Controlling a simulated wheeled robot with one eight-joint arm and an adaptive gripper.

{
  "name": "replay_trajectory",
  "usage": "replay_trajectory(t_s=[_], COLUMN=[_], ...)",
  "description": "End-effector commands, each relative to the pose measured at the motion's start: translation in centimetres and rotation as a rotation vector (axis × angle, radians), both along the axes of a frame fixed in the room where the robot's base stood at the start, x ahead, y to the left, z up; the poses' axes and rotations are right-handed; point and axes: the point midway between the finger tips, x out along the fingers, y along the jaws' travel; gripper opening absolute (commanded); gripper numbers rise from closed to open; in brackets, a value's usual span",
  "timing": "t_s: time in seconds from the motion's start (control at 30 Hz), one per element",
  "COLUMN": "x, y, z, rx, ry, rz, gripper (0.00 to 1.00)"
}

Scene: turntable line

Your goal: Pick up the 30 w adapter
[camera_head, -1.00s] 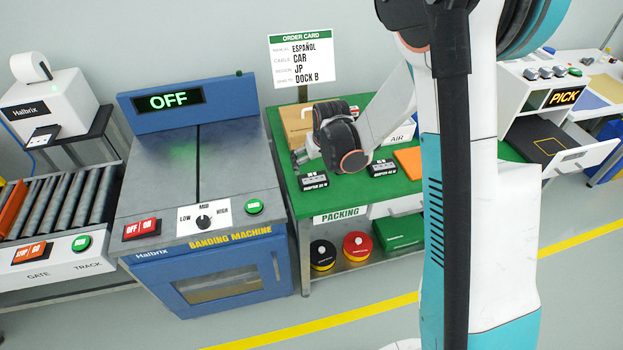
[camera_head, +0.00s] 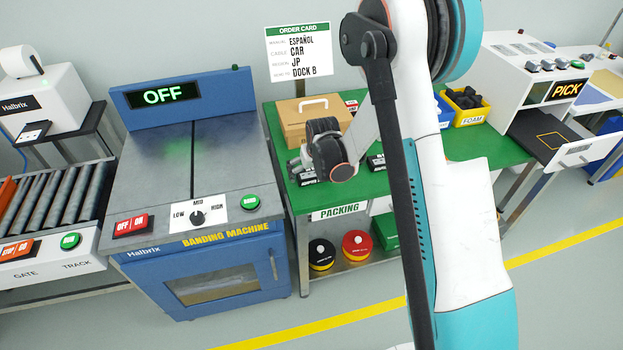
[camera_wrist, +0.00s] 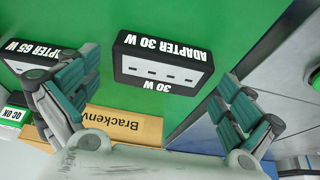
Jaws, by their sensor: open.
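My gripper (camera_wrist: 158,80) is open and empty, with one teal-padded finger on each side. In the head view my gripper (camera_head: 296,166) is over the table's left part, and the wrist hides much of the 30 W adapter (camera_head: 307,177). A second adapter, labelled 65 W (camera_wrist: 40,58), lies to the left in the wrist view.
A cardboard box (camera_head: 295,125) with a white handle stands behind my gripper on the packing table (camera_head: 478,146). A Bracken-labelled carton (camera_wrist: 125,124) shows in the wrist view. The banding machine (camera_head: 195,170) stands close on the left. A yellow foam bin (camera_head: 470,120) is at the table's right.

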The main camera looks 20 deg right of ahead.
Motion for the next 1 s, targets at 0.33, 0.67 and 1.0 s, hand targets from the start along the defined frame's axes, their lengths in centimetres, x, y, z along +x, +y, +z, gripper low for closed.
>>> replay_trajectory(t_s=[0.33, 0.67, 1.0], x=[0.0, 0.0, 0.0], y=[0.0, 0.0, 0.0], z=[0.1, 0.2, 3.1], rx=[0.0, 0.0, 0.0], ry=[0.0, 0.0, 0.0], rz=[0.0, 0.0, 0.0], gripper=[0.59, 0.53, 0.53])
